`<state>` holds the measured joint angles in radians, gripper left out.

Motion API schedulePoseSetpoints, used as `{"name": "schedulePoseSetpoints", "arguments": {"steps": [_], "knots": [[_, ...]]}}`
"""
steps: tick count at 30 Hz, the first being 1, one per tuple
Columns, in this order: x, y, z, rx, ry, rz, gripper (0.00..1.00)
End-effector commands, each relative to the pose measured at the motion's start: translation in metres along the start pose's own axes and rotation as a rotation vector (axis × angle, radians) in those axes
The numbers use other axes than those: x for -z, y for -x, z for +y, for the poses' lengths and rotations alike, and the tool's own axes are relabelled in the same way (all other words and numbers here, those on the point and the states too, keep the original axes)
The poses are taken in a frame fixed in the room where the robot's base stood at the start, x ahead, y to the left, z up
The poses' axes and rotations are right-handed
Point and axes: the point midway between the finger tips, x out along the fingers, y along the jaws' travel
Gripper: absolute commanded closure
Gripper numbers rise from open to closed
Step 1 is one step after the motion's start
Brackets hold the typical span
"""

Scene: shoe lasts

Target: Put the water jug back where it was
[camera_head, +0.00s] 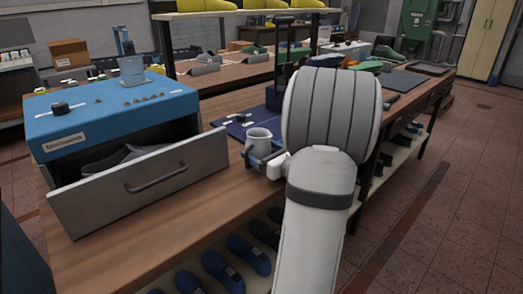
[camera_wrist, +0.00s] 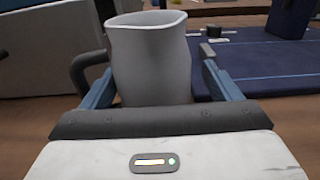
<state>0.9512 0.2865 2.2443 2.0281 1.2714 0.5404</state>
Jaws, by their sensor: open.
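A pale grey jug (camera_head: 259,138) with an open top stands on the wooden workbench (camera_head: 190,211), beside a dark blue mat. In the wrist view the jug (camera_wrist: 152,60) is upright, with its dark handle (camera_wrist: 86,72) on the left. My gripper (camera_head: 262,158) is open around the jug's body. In the wrist view its blue fingers (camera_wrist: 156,84) are on either side of the jug, with small gaps showing. The jug's base is hidden behind the gripper's body.
A blue cabinet (camera_head: 110,112) with an open drawer (camera_head: 140,190) stands on the left. The dark blue mat (camera_head: 236,124) and a dark stand (camera_head: 281,75) are behind my gripper. Bare bench lies between drawer and gripper.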

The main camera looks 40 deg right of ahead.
Motion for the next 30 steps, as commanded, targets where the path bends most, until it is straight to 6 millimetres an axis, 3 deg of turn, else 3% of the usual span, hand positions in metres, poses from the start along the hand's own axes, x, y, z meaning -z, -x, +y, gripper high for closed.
{"name": "schedulePoseSetpoints", "arguments": {"steps": [9,15,21,30], "knots": [[-0.001,0.068,-0.002,0.007,0.0,0.0,0.16],[0.0,0.1,-0.001,0.005,0.001,0.001,0.16],[0.0,0.113,0.0,0.002,0.0,0.001,0.16],[0.0,0.114,0.0,0.001,0.0,0.001,0.16]]}}
